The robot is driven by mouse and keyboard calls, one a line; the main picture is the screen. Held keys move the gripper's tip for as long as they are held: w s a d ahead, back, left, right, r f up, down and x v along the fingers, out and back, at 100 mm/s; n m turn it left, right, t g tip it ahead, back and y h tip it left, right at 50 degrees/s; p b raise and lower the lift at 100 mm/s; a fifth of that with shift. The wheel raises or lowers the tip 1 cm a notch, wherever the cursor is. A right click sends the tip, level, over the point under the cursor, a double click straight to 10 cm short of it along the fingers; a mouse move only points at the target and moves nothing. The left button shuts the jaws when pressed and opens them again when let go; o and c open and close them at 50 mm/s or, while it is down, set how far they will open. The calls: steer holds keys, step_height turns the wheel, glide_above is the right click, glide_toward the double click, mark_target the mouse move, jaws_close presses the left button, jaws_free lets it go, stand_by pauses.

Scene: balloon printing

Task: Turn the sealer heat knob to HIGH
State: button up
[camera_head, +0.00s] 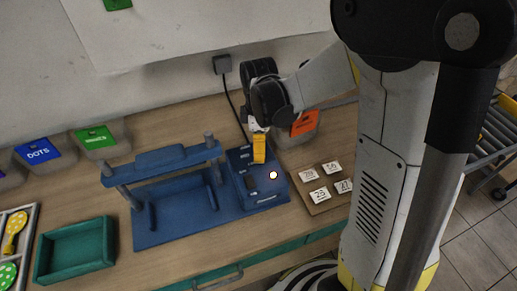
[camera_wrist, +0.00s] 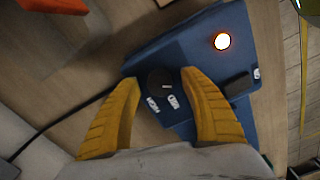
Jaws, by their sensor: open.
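The blue sealer (camera_head: 180,228) stands on the wooden table, with its control box (camera_head: 263,194) at its right end. In the wrist view the round dark heat knob (camera_wrist: 158,78) sits on the blue box (camera_wrist: 192,50) with a small white mark on it. In the head view my gripper (camera_head: 259,148) is over the back of the box and the knob is not distinguishable.
A lit orange lamp (camera_wrist: 222,41) and a black switch (camera_wrist: 238,83) are on the same box. Number cards (camera_head: 321,194) lie to its right, and an orange-labelled bin (camera_head: 304,124) stands behind. A green tray (camera_head: 76,251) is at left. A black cable (camera_head: 232,98) runs up to the wall.

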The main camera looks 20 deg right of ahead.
steer(key=shift+c, duration=0.6)
jaws_close()
